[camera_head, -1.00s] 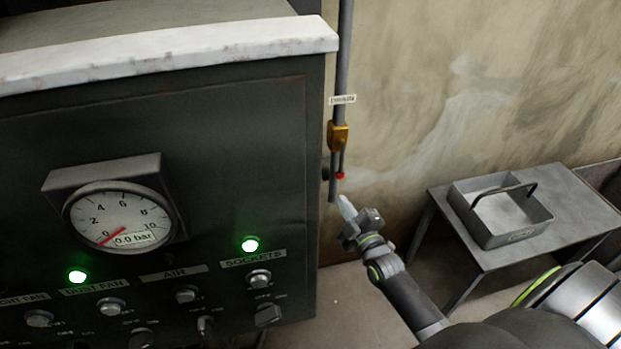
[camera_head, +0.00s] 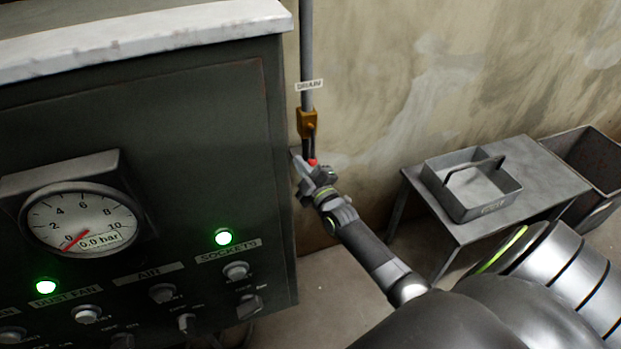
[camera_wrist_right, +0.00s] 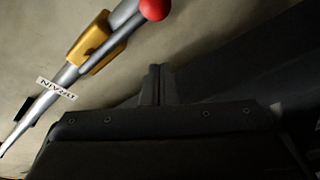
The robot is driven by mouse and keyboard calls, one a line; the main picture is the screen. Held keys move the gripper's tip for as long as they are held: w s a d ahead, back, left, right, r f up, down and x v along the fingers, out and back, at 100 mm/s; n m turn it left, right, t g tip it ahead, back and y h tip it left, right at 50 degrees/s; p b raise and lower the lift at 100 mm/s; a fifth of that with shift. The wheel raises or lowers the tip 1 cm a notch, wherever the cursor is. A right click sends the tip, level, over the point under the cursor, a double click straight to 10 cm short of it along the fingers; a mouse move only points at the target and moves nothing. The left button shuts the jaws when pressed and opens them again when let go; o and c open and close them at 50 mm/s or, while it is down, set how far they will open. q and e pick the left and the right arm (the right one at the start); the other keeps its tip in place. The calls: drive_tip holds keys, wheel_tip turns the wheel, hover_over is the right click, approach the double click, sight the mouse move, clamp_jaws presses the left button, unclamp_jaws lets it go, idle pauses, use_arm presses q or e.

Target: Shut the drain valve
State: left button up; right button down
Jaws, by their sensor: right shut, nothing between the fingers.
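The drain valve has a brass body (camera_head: 307,122) on a vertical grey pipe (camera_head: 307,50) beside the cabinet, under a small white DRAIN label (camera_head: 309,86). Its lever hangs down along the pipe and ends in a red knob (camera_head: 312,162). My right gripper (camera_head: 298,160) is shut and empty, right by the lever's lower end; I cannot tell whether it touches. In the right wrist view the red knob (camera_wrist_right: 154,8) and brass body (camera_wrist_right: 91,50) are at the upper left, apart from the shut fingertips (camera_wrist_right: 157,70). My left gripper is out of view.
The dark control cabinet (camera_head: 200,130) stands close to the left of the gripper, with a gauge (camera_head: 82,222) reading 0.0 bar and lit green lamps. A low table (camera_head: 540,160) with a grey tray (camera_head: 455,195) stands at the right, beside a bin (camera_head: 597,200).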

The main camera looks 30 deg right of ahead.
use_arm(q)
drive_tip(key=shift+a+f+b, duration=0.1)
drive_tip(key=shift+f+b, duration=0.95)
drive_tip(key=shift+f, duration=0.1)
use_arm(e)
drive_tip(key=shift+w+d+f, duration=0.2)
drive_tip(key=shift+d+f, duration=0.3)
drive_tip(key=shift+d, duration=0.3)
drive_tip(key=shift+w+d+f, duration=0.2)
drive_tip(key=shift+d+f, duration=0.3)
drive_tip(key=shift+d, duration=0.3)
